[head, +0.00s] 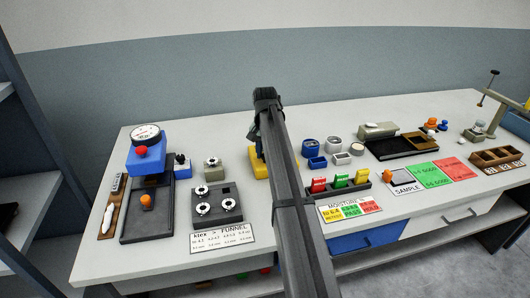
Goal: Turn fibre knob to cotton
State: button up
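I cannot make out a fibre knob marked cotton in the head view. A yellow block-like device (259,166) sits mid-table, and my arm hides much of it. My arm rises from the bottom of the picture and bends down behind itself. A dark end part, which seems to be my gripper (254,134), shows just left of the arm, above the yellow device. Its fingers are hidden, so I cannot tell whether they are open or touch anything. A moisture card (348,207) lies right of the arm, before a rack with red, green and yellow pieces (341,182).
Left are a blue dial gauge on a stand (146,158), a dark plate with several round discs (217,205) and a printed card (222,238). Right are blue containers (312,148), a dark tray (388,149), green and red mats (435,172) and a brown divided box (497,157).

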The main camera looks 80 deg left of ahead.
jog(key=shift+n, duration=0.3)
grip_shut()
jog(key=n, duration=0.3)
jog(key=shift+w+n, duration=0.1)
jog(key=shift+n, duration=2.4)
jog(key=o, duration=1)
grip_release()
jog(key=shift+o, duration=0.2)
notch_tip(320, 180, up, 14)
